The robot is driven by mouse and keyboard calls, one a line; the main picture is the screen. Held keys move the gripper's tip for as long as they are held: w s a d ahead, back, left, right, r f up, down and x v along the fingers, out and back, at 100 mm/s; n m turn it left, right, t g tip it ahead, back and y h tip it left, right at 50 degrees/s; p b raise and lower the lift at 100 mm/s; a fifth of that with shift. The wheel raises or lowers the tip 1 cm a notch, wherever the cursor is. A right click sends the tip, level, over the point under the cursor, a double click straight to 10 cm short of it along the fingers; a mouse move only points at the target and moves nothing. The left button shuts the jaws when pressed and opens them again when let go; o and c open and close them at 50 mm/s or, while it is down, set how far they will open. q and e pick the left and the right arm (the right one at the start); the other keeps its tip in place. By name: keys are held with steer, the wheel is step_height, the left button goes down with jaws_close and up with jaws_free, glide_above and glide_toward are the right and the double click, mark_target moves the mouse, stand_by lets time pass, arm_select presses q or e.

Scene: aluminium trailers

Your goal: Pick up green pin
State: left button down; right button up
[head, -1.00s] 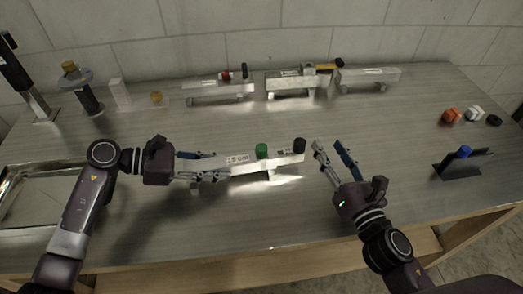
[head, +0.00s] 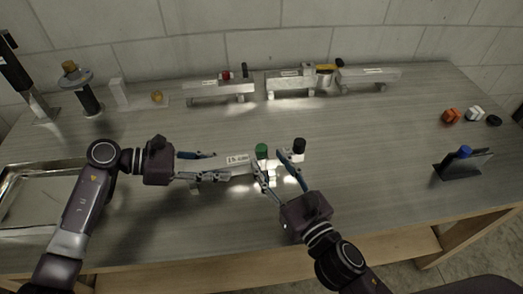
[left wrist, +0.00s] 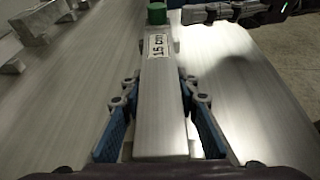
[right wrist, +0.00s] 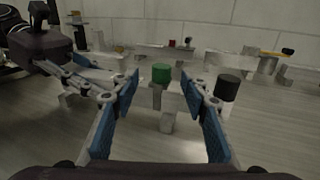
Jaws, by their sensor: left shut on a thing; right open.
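The green pin (head: 261,151) stands upright on the aluminium trailer (head: 238,160) labelled 15 cm. It also shows at the top of the left wrist view (left wrist: 157,13) and between the fingers in the right wrist view (right wrist: 161,73). My left gripper (head: 216,166) is shut on the trailer's left end; the trailer also shows between its fingers in the left wrist view (left wrist: 160,110). My right gripper (head: 269,160) is open, its fingers on either side of the green pin's line, apart from it.
More trailers (head: 220,89) stand along the back, one with a red pin (head: 226,76). A dark stand with a blue pin (head: 465,152) is at the right. A metal tray (head: 12,180) is at the left.

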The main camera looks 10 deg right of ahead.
mark_target(264, 154)
steer(key=shift+x, duration=2.8)
steer(key=shift+d+f, duration=0.1)
steer(key=shift+f, duration=0.1)
steer(key=shift+c, duration=0.6)
jaws_close()
